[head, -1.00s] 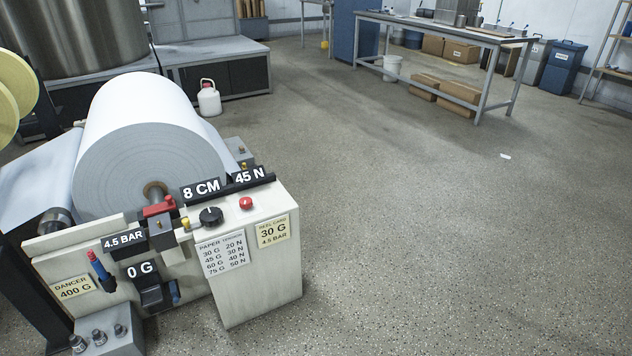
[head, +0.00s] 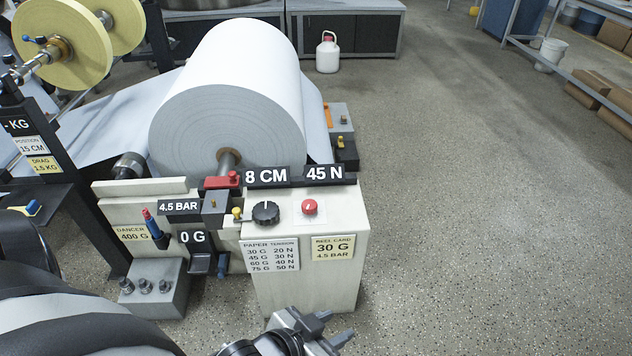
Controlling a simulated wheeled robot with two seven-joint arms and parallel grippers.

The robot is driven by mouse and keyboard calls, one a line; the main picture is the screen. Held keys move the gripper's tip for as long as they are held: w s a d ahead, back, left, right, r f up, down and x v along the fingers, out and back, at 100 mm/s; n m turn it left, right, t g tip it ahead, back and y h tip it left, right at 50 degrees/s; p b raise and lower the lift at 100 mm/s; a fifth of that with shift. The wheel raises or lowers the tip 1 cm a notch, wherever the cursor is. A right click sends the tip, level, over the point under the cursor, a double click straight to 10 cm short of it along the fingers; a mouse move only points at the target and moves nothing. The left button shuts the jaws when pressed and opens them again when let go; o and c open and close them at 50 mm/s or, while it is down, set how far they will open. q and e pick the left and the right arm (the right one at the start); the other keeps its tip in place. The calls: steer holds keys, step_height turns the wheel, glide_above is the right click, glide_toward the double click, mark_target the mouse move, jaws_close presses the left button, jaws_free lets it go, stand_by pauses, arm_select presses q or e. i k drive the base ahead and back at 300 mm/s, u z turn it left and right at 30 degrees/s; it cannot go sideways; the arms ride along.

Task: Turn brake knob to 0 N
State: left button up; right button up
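The black round brake knob (head: 266,213) sits on top of the cream cabinet (head: 306,278), with a light pointer mark on its face. Behind it stands a black display reading 45 N (head: 325,173), beside one reading 8 CM (head: 266,176). My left gripper (head: 338,327) is at the bottom of the head view, in front of the cabinet and apart from the knob. Its two grey fingers are spread, with nothing seen between them. My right gripper is not in view.
A red button (head: 309,207) is right of the knob; a small yellow knob (head: 237,213) is left of it. The large paper roll (head: 225,100) stands behind. A tension card (head: 271,256) hangs on the cabinet front. Floor on the right (head: 470,220) is clear.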

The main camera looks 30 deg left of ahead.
mark_target(309, 207)
steer(key=u, duration=0.8)
steer(key=i, duration=0.85)
steer(key=u, duration=1)
